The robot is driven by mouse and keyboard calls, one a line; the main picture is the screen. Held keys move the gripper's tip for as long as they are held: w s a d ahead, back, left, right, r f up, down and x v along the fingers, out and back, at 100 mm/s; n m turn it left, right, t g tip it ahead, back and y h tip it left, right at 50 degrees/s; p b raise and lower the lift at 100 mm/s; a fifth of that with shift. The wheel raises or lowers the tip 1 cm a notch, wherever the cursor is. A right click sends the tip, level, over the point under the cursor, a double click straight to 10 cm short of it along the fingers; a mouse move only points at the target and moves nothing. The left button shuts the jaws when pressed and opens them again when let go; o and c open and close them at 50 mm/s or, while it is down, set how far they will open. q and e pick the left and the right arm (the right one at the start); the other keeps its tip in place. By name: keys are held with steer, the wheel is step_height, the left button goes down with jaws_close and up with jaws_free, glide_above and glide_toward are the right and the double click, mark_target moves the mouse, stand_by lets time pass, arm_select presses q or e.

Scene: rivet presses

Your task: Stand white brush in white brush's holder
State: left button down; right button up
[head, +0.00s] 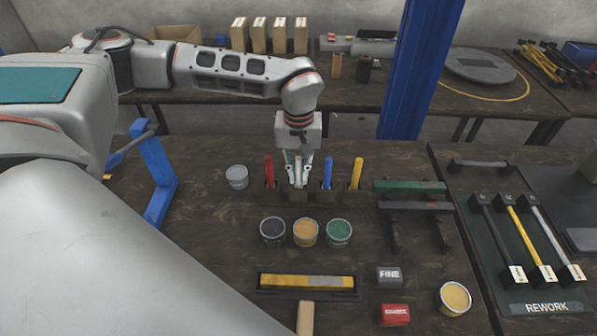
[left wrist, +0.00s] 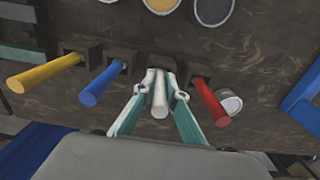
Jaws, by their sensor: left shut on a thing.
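My left gripper (head: 299,178) is shut on the white brush (left wrist: 160,98), with its fingers on both sides of the handle in the left wrist view (left wrist: 162,90). The brush is upright, in line with the dark holder block (head: 299,197) between the red and blue handles. That holder also shows in the left wrist view (left wrist: 162,63). The brush's lower end meets or is inside the block; how deep it sits is hidden. In the head view the fingers mostly cover the brush. My right gripper is not in view.
A red handle (head: 269,170) stands left of the gripper; blue (head: 327,172) and yellow (head: 356,173) handles stand right, each in a dark block. Paint cans, one of them yellow (head: 306,232), stand in front. A grey can (head: 237,177) is at left. A blue post (head: 421,70) rises behind.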

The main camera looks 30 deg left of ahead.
arm_select(q)
steer(key=c, duration=2)
jaws_free()
step_height(320, 180, up, 12)
steer(key=shift+r, duration=0.1)
steer(key=shift+s, duration=0.1)
